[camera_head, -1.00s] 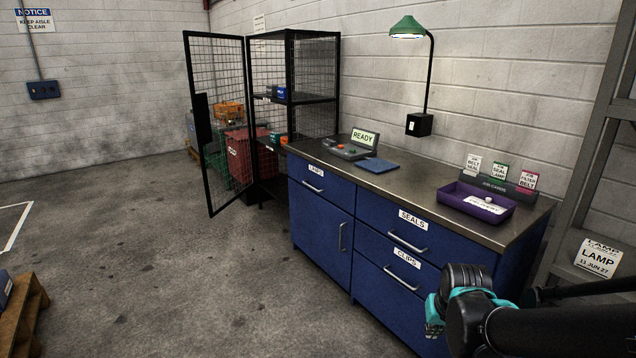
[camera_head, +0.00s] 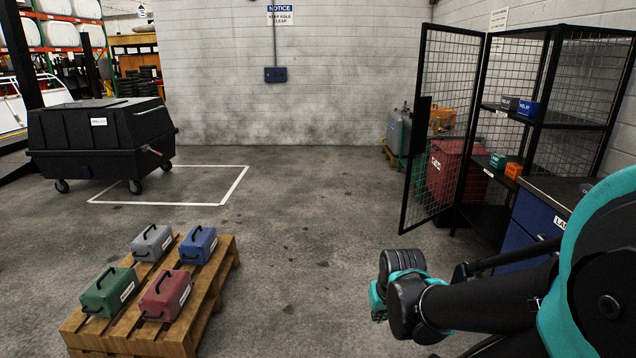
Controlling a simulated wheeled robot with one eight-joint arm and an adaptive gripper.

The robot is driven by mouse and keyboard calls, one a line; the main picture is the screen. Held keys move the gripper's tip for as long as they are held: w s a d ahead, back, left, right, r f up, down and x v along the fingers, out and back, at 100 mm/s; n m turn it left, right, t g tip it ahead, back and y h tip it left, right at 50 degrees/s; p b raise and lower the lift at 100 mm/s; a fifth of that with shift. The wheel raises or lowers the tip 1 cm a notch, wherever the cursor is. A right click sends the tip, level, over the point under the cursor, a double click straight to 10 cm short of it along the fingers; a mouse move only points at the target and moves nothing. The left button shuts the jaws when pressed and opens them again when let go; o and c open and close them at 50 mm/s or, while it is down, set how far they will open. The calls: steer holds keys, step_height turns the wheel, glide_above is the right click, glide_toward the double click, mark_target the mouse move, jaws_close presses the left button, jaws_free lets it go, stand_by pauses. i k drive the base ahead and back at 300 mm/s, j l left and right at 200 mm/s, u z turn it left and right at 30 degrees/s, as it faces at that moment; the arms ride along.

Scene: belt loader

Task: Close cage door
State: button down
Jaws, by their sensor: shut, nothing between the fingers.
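The cage (camera_head: 545,95) is a black-framed mesh cabinet with shelves at the right. Its mesh door (camera_head: 452,80) stands open, swung out to the left of the cage front. A black lock plate (camera_head: 419,124) sits on the door's free left edge. My gripper (camera_head: 379,306) shows small and partly hidden at the end of my black and teal arm. It is shut and empty, in front of the door in the picture and apart from it.
A blue cabinet (camera_head: 530,222) adjoins the cage. A pallet (camera_head: 205,297) with several cases stands at lower left. The middle floor is clear.

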mark_target(423, 105)
steer(key=i+u, duration=0.15)
steer(key=i, duration=1.65)
steer(key=i+j+z, duration=0.1)
steer(key=i+z, duration=0.3)
steer(key=i, duration=0.15)
steer(key=i+j+z, duration=0.4)
steer(key=i, duration=0.15)
steer(key=i+j+z, duration=1.05)
steer(key=j+z, duration=0.2)
steer(key=i+j+z, duration=0.25)
steer(key=j, duration=0.25)
steer(key=k+l, duration=0.05)
steer(key=k, duration=0.05)
